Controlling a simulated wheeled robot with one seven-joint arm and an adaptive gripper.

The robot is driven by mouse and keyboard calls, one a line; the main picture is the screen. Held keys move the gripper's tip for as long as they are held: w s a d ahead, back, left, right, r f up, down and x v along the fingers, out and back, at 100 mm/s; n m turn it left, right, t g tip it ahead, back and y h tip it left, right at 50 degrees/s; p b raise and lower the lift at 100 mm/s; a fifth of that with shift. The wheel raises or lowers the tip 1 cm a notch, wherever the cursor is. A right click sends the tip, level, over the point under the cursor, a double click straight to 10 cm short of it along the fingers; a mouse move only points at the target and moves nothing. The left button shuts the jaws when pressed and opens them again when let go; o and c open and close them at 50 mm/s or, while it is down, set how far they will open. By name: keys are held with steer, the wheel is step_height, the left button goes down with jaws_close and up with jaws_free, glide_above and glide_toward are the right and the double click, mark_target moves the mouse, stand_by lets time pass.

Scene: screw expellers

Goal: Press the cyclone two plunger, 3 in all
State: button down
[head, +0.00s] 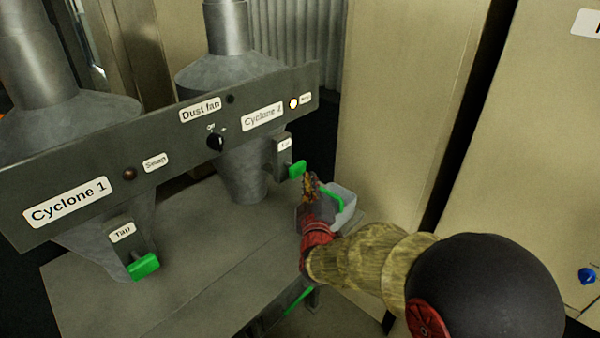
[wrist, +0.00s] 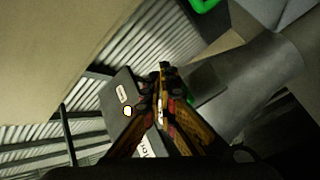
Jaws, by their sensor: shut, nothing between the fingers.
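The cyclone two plunger (head: 297,169) is a green tab on a small dark box under the "Cyclone 2" label (head: 262,116), at the right end of the panel. My gripper (head: 311,177) is shut and empty, with its fingertips just right of and slightly below the plunger in the head view. I cannot tell if they touch it. In the wrist view my gripper (wrist: 161,72) points with closed fingers past the panel's end, and a bit of green (wrist: 190,100) shows behind the right finger, mostly hidden.
A lamp (head: 294,104) beside "Cyclone 2" glows pale yellow; the "Swap" lamp (head: 130,174) is dark. A grey bin (head: 345,214) with a green handle stands behind my gripper. Cyclone 1's green plunger (head: 143,266) is at left. A beige cabinet (head: 400,110) stands close on the right.

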steer(key=shift+s+d+b, duration=0.2)
steer(key=shift+s+d, duration=0.6)
steer(key=shift+d, duration=0.2)
steer(key=shift+s+d+b, duration=0.15)
steer(key=shift+s+d, duration=0.6)
steer(key=shift+d, duration=0.2)
stand_by(0.9)
steer(key=d+r+m+g+p, duration=0.1)
steer(key=d+r+p, duration=0.2)
steer(key=r+p, duration=0.5)
step_height(320, 180, down, 8)
steer(key=s+m+g+p, duration=0.2)
steer(key=g, duration=0.1)
steer(key=shift+s+m, duration=0.35)
steer(key=shift+m, duration=0.05)
steer(key=shift+w+a, duration=0.1)
steer(key=shift+a, duration=0.1)
steer(key=w+a+p, duration=0.1)
steer(key=w+a, duration=0.4)
steer(key=a, duration=0.1)
steer(key=shift+w+a+p, duration=0.15)
steer(key=shift+a+p, duration=0.25)
steer(key=shift+w+a, duration=0.1)
stand_by(0.6)
